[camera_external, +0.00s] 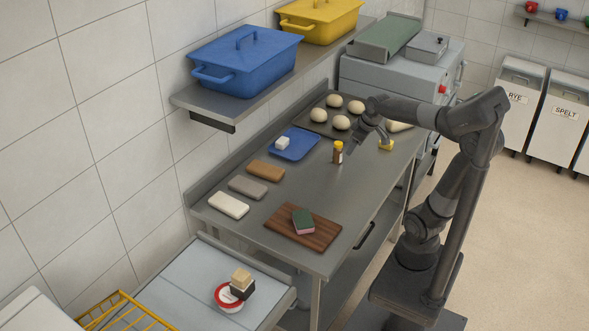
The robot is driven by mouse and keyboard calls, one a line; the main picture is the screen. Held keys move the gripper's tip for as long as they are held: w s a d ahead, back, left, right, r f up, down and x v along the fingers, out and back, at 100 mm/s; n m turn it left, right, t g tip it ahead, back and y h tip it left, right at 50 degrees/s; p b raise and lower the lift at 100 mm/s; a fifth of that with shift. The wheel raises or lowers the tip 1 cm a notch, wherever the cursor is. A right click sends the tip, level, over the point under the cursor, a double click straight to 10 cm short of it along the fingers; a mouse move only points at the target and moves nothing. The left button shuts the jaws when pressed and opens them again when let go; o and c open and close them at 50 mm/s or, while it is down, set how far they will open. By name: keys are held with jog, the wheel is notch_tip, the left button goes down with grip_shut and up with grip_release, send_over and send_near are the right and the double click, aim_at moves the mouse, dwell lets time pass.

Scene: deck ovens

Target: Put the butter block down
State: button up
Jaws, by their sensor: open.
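A small yellow block (386,145), which looks like the butter block, sits on the steel worktop (345,185) toward its right edge. My gripper (372,136) is open, just above and to the left of the yellow block. From this view I cannot tell whether a finger touches it. The fingertips are small and dark here.
A brown-capped jar with yellow top (338,152) stands left of my gripper. A dark tray (318,127) of dough balls lies behind. A shelf (190,98) overhangs the left side.

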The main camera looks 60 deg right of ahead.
jog(key=s+a+f+t, duration=0.1)
jog(key=s+a, duration=0.8)
jog(key=a, duration=0.2)
jog(key=shift+f+y, duration=0.2)
jog(key=shift+y, duration=0.1)
jog(key=shift+s, duration=0.1)
dwell(0.5)
